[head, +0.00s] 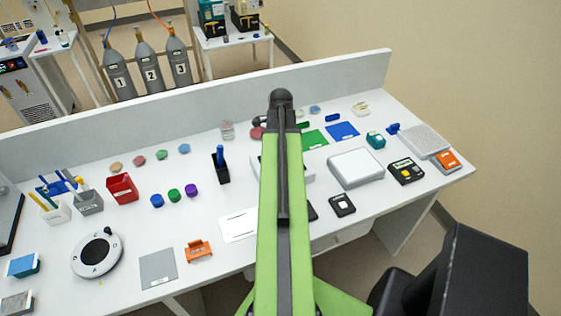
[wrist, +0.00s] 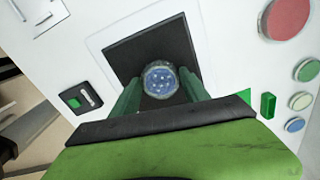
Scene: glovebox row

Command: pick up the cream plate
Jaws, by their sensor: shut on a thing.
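In the wrist view my gripper (wrist: 160,92) has its two green fingers shut on a round dish (wrist: 160,79). The dish has a pale rim and a blue, pale-speckled face. It is seen over a black square (wrist: 150,45); whether it touches the square I cannot tell. I cannot make out a plainly cream plate: the held dish looks blue, and a pale greenish-cream round dish (wrist: 300,101) lies at the right of the wrist view. In the head view my green arm hides the gripper and the held dish.
More round dishes lie nearby: red (wrist: 288,16), green (wrist: 307,70) and blue (wrist: 295,125). A green block (wrist: 268,106) is beside them. In the head view a white box (head: 355,167) and blue mat (head: 343,131) stand right of my arm. A low wall (head: 200,97) backs the bench.

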